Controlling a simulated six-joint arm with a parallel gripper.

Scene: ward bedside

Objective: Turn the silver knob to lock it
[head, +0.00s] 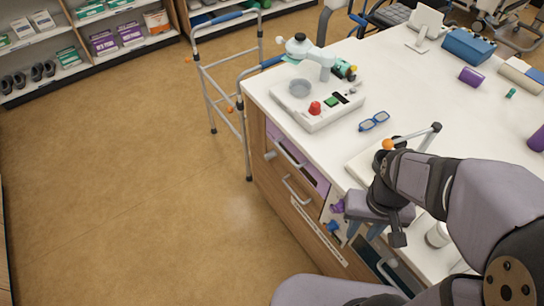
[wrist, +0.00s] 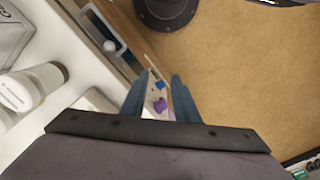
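A small silver knob (head: 270,155) sits on the purple-fronted drawer at the far end of the cabinet front, beside a bar handle. In the wrist view, a pale rounded knob (wrist: 109,46) shows near another handle; I cannot tell whether it is a different silver knob. My gripper (wrist: 162,76) points down beside the cabinet front, its two blue fingers apart with nothing held between them. It also shows in the head view (head: 365,228), partly hidden by my wrist. It is well apart from the knob on the purple drawer.
A purple knob (head: 337,207) and a blue knob (head: 333,227) stick out of the cabinet front near my gripper. A walker (head: 225,95) stands beyond. The floor at left is clear.

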